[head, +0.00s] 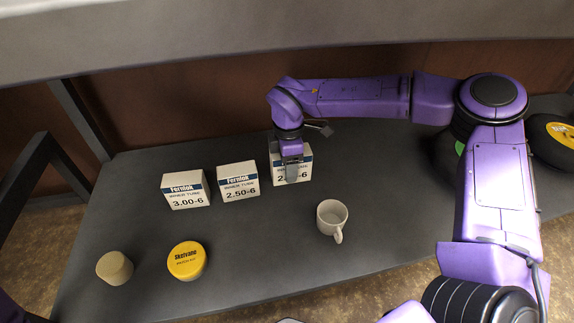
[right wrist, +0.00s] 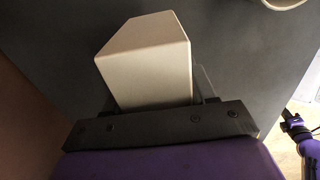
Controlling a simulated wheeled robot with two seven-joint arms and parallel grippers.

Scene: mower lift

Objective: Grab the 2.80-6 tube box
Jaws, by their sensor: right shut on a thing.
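The tube box held by my right gripper (head: 292,172) is white with a dark band; its label is partly hidden by the fingers, with a "2" and "-6" showing. This box (head: 304,164) is the rightmost of three on the grey bench. In the right wrist view the box (right wrist: 150,62) is a plain pale block between the jaws. My right gripper is shut on it. From these views I cannot tell whether the box touches the bench. My left gripper is not in view.
The 2.50-6 box (head: 238,181) and the 3.00-6 box (head: 186,190) stand to the left on the bench (head: 270,255). A white mug (head: 332,219), a yellow-lidded tin (head: 187,261) and a beige cylinder (head: 115,268) are nearer. A black wheel-like thing (head: 553,142) lies at right.

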